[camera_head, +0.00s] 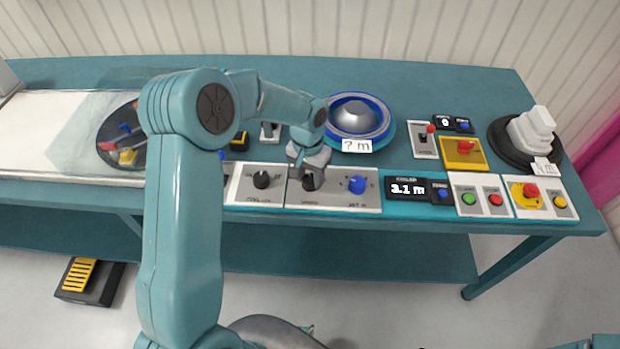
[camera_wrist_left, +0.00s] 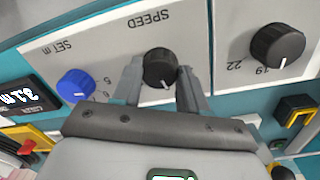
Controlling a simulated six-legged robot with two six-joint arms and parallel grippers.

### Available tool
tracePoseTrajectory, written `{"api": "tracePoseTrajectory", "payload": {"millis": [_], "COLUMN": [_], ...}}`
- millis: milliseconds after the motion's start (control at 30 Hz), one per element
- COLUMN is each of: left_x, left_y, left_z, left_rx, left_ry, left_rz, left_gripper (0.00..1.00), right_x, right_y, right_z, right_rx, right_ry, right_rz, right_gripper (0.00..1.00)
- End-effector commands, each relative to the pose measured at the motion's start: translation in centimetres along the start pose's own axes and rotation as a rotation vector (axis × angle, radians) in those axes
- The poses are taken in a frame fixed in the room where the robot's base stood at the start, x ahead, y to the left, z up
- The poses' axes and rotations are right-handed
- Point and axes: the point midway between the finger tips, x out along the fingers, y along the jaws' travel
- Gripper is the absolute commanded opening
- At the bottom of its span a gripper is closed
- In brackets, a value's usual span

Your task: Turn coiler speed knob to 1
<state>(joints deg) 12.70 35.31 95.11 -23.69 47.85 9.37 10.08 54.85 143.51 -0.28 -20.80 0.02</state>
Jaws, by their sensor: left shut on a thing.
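The black speed knob (camera_head: 309,183) is on a light grey panel at the front of the bench, partly hidden by my left gripper in the head view. In the left wrist view the knob (camera_wrist_left: 160,66) sits between both fingers, below the upside-down word SPEED. Its white mark points toward the bottom of that view. My left gripper (camera_head: 308,168) comes down on the knob and is shut on it; its fingers also show in the left wrist view (camera_wrist_left: 160,82). The speed numbers around the knob cannot be read. My right gripper is out of view.
A blue knob (camera_head: 357,185) is right of the speed knob, and another black knob (camera_head: 261,180) is left of it. The coiler display (camera_head: 408,190) reads 3.1 m. A blue reel (camera_head: 358,117) stands behind. Green and red buttons (camera_head: 481,200) sit to the right.

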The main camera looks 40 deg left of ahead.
Motion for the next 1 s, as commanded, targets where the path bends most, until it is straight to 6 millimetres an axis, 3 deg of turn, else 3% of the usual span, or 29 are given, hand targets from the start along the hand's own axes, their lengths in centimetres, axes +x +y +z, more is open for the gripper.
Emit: {"api": "tracePoseTrajectory", "payload": {"millis": [400, 1000], "left_x": [0.2, -0.1], "left_y": [0.0, 0.1], "left_z": [0.0, 0.0], "left_rx": [-0.39, -0.778], "left_ry": [0.019, 0.034], "left_rz": [0.0, 0.001], "left_gripper": [0.12, 0.12], "right_x": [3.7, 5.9], "right_y": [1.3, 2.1], "right_z": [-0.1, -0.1], "right_rx": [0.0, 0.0], "right_ry": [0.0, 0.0], "right_rz": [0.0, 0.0], "right_gripper": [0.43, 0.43]}}
